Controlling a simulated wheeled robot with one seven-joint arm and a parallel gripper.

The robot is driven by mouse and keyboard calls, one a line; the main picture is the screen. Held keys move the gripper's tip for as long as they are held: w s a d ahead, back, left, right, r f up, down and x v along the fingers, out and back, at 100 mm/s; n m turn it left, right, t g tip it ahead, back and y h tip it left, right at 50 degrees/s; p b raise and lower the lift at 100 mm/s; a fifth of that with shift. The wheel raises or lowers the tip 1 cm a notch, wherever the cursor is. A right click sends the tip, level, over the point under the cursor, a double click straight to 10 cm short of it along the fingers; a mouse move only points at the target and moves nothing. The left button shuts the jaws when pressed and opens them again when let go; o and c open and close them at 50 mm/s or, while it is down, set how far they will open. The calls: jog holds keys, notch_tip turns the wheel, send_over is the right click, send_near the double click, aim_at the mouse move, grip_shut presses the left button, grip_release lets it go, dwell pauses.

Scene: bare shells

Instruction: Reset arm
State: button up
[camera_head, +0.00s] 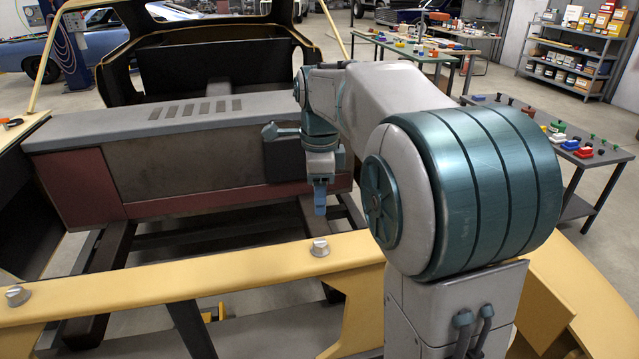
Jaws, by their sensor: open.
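My gripper (320,198) hangs at the end of my arm, near the middle of the view, pointing down. It is open, and nothing shows between its fingers, though they are small here. It is in front of the grey and dark red cross panel of a bare car shell and above the open floor frame. My arm bends from the large teal joint at the right, out over the shell, and down at the wrist. The yellow front rail (200,280) of the shell runs below and nearer than my gripper.
The grey panel top (250,118) lies behind my wrist. Two round bolts (320,247) stand up from the yellow rail. A table (575,190) with small coloured parts stands at the right. Shelves with boxes (575,60) are at the back right. A blue car (30,50) is far left.

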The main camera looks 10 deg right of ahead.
notch_tip(320, 180, up, 2)
jog(key=shift+r, duration=0.1)
dwell(0.4)
jog(key=s+f+n+t, duration=0.1)
jog(key=s+f+n, duration=0.4)
jog(key=s+n, duration=0.5)
jog(key=s+f+n+t, duration=0.1)
jog(key=s+f+n, duration=0.4)
jog(key=s+n, duration=0.5)
jog(key=shift+s+f+t, duration=0.25)
jog(key=shift+s+t, duration=0.15)
jog(key=shift+s, duration=0.05)
